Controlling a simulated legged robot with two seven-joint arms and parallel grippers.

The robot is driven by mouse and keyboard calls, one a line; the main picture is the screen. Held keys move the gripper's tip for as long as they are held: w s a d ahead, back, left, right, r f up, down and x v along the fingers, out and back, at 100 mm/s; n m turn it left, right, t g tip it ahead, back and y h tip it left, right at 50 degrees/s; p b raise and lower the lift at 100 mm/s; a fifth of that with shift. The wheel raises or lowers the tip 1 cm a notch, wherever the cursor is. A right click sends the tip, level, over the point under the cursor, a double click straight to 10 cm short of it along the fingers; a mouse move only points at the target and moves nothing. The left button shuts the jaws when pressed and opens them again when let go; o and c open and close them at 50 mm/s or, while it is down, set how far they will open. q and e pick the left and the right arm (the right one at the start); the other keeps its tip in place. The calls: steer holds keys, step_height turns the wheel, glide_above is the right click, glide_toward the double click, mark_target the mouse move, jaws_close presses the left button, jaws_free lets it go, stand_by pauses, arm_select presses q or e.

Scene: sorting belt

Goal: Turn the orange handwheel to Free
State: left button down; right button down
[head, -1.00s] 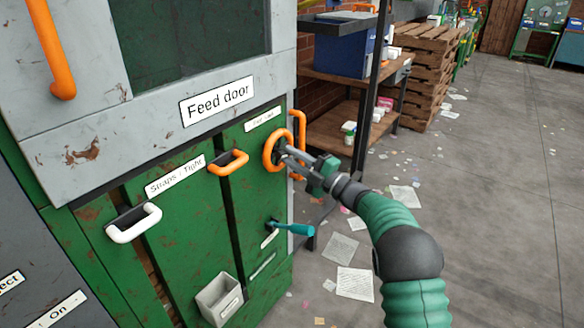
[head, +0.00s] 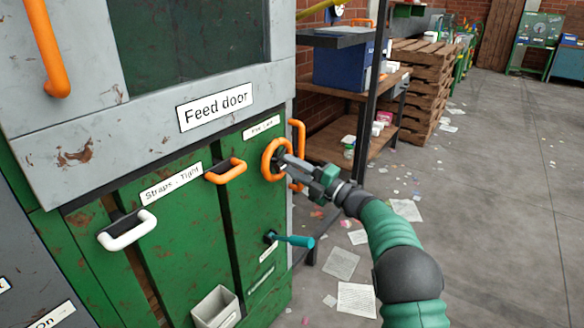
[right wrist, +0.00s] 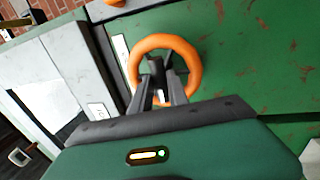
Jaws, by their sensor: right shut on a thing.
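The orange handwheel (head: 270,159) is mounted on the green machine panel, below a small label (head: 262,127) whose text is too small to read surely. My right gripper (head: 284,162) is at the wheel, coming from the right. In the right wrist view the handwheel (right wrist: 191,62) appears as an orange ring, and the fingers of my right gripper (right wrist: 166,72) reach into its middle, close together around a dark part there. The gripper is shut on the handwheel. My left gripper is not in view.
Beside the wheel are an orange handle (head: 228,171), a white handle (head: 128,231) and a teal lever (head: 291,240). A grey bin (head: 215,308) hangs below. A shelf (head: 335,141) stands behind to the right. The floor at right is open, with scattered papers (head: 341,263).

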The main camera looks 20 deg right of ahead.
steer(key=c, duration=1.3)
jaws_free()
steer(key=shift+f, duration=0.35)
steer(key=shift+c, duration=0.2)
steer(key=shift+o, duration=0.3)
steer(key=shift+r, duration=0.15)
steer(key=shift+s, duration=0.1)
steer(key=p+v, duration=0.3)
steer(key=v, duration=1.3)
steer(key=shift+s+d+p, duration=0.2)
steer(key=shift+d+p, duration=0.15)
steer(key=shift+p, duration=0.05)
